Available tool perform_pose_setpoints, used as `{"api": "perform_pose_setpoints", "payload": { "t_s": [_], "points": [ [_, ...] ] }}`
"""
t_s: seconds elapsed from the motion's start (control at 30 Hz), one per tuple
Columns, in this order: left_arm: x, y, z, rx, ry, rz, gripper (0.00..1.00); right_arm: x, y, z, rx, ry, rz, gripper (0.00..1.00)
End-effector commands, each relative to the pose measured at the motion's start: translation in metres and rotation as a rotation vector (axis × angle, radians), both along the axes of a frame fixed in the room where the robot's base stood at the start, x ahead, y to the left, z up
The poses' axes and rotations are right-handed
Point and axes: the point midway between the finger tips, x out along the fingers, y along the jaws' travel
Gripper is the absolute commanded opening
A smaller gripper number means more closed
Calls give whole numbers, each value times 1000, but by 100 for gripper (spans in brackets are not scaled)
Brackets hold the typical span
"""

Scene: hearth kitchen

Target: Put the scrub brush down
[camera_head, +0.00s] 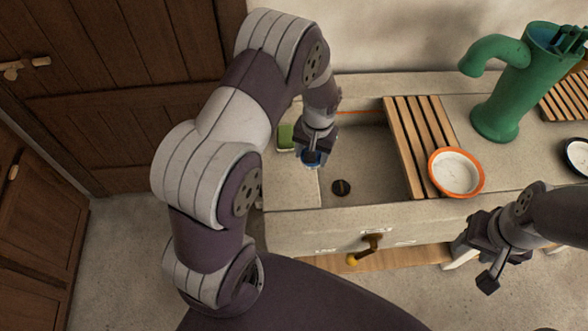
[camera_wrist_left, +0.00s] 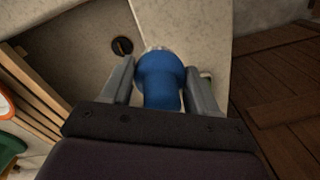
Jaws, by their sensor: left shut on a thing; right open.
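The scrub brush shows as a blue rounded body in the left wrist view (camera_wrist_left: 160,80), between the fingers of my left gripper (camera_wrist_left: 158,85). My left gripper is shut on it. In the head view my left gripper (camera_head: 313,156) is over the left part of the stone sink, and only a bit of blue shows beneath it. A pale edge shows at the brush's far end; whether it touches the stone I cannot tell. My right gripper (camera_head: 476,262) is open and empty, in front of the sink's front edge at the right.
The stone sink basin (camera_head: 365,160) has a dark drain (camera_head: 341,187). A green sponge (camera_head: 286,136) lies left of my left gripper. A slatted wooden rack (camera_head: 412,140), an orange-rimmed bowl (camera_head: 456,172) and a green pump (camera_head: 505,95) stand right. The left ledge (camera_head: 288,185) has bare room.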

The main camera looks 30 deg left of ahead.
Motion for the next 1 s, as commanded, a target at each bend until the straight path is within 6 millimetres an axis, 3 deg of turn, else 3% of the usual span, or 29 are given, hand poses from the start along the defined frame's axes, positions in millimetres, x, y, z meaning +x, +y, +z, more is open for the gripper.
{"api": "perform_pose_setpoints", "payload": {
  "t_s": [0.13, 0.3, 0.53, 0.9, 0.93, 1.0],
  "points": [
    [-33, 24, -20, 0, 4, 3, 31, 0, 0, 16, 0, 0, 0, 43],
    [-48, 37, -37, 0, 0, 0, 31, 0, 0, 19, 0, 0, 0, 43],
    [-50, 38, -74, 0, 0, -2, 31, 0, 0, 24, 0, 0, 0, 43],
    [-49, 38, -82, 0, -2, -1, 31, 0, 0, 19, 0, 0, 0, 43],
    [-49, 38, -80, 0, -2, 0, 69, 0, 0, 21, 0, 0, 0, 43],
    [-49, 38, -80, 0, -2, 0, 85, 0, 0, 21, 0, 0, 0, 43]
  ]
}}
